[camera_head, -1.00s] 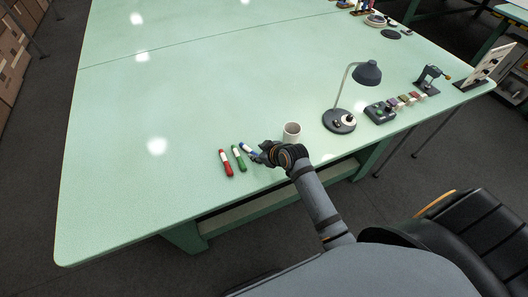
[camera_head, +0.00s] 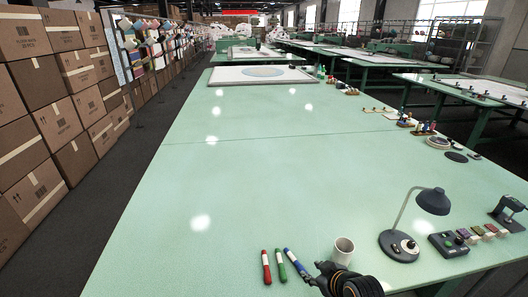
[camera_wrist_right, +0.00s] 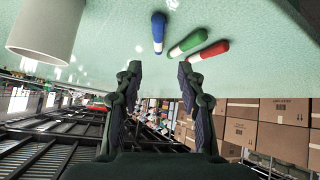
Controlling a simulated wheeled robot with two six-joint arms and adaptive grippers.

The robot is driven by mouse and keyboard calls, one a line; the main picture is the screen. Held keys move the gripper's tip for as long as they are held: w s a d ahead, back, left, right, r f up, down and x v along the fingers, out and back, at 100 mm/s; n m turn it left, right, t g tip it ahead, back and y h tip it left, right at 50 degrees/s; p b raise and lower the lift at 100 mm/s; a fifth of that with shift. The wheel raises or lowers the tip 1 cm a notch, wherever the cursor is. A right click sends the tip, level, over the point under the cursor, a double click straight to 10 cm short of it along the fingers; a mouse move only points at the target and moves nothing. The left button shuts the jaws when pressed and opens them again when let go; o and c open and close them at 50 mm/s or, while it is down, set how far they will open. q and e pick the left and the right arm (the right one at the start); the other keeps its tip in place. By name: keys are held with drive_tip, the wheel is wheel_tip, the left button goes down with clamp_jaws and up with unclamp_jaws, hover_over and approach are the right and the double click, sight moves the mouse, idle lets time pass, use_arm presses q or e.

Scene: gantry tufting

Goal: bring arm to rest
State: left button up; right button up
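My right gripper (camera_head: 328,273) is at the near edge of the green table, beside the blue marker (camera_head: 298,265) and in front of the white cup (camera_head: 343,250). In the right wrist view its two fingers (camera_wrist_right: 158,70) are spread apart with nothing between them. The blue marker (camera_wrist_right: 158,33) lies just beyond the fingertips there, apart from them. A green marker (camera_head: 281,265) and a red marker (camera_head: 266,267) lie to its left in the head view. The cup (camera_wrist_right: 45,28) stands upright and empty-looking. My left gripper is not in view.
The green table (camera_head: 240,190) is clear across its middle and left. A desk lamp (camera_head: 400,245), a control box (camera_head: 448,244) and a small clamp-like device (camera_head: 508,212) stand at the right. Cardboard boxes (camera_head: 40,140) are stacked beyond the left aisle.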

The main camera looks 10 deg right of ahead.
drive_tip(key=s+d+f+m+g+h, duration=0.1)
drive_tip(key=s+d+m+g+h, duration=0.1)
drive_tip(key=s, duration=0.6)
drive_tip(key=s+d+m+g+h, duration=0.1)
drive_tip(key=s+d+m+g, duration=0.15)
drive_tip(key=s, duration=0.65)
wheel_tip(320, 180, down, 24)
drive_tip(key=s+d+g, duration=0.1)
drive_tip(key=d+g, duration=0.1)
drive_tip(key=s+d+f, duration=0.1)
drive_tip(key=s+f, duration=1.7)
drive_tip(key=s, duration=0.2)
drive_tip(key=shift+d+f+g, duration=0.35)
drive_tip(key=shift+f+g, duration=0.05)
drive_tip(key=shift+g, duration=0.05)
drive_tip(key=shift+m, duration=0.25)
drive_tip(key=shift+o, duration=0.5)
